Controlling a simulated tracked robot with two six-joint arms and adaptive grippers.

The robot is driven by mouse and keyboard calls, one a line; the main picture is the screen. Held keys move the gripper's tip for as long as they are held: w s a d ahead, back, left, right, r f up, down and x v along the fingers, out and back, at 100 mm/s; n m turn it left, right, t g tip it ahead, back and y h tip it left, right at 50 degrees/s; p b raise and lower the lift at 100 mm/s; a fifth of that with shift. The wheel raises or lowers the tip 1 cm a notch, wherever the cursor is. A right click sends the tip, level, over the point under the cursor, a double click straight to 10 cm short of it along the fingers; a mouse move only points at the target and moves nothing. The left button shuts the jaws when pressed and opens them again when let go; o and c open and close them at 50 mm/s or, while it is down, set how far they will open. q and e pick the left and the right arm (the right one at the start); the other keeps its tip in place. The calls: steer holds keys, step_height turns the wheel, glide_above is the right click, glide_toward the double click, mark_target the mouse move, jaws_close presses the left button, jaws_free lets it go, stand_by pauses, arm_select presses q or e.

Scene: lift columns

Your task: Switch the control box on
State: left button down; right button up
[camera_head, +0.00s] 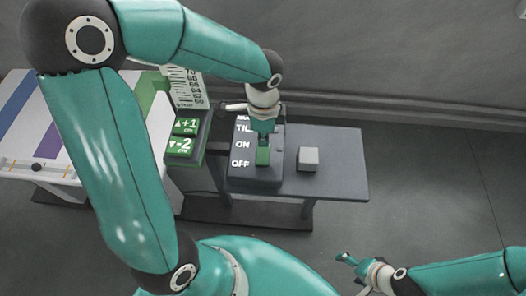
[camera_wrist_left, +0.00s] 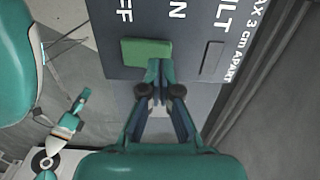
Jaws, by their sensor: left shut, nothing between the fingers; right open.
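The dark control box (camera_head: 255,183) stands on a grey table, with the white words TIL (cut off by my arm), ON and OFF down its face. A green block (camera_head: 263,157) sits on the box beside these words. In the left wrist view the green block (camera_wrist_left: 145,52) lies beside the gap between OFF and ON. My left gripper (camera_head: 263,139) is shut and empty, over the box. Its fingertips (camera_wrist_left: 155,66) are at the green block's edge; whether they touch it I cannot tell. My right gripper (camera_head: 346,260) is open and empty, low at the right, away from the box.
Green signs (camera_head: 183,137) reading +1 and -2 stand left of the box. A white table (camera_head: 45,150) with coloured stripes is at the far left. Floor at right is clear.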

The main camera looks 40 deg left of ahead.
mark_target(264, 148)
arm_select(q)
steer(key=shift+f+b, duration=1.05)
steer(key=shift+f, duration=0.15)
stand_by(1.0)
steer(key=shift+r, duration=0.1)
step_height(264, 148, up, 7)
steer(key=p, duration=0.6)
stand_by(0.6)
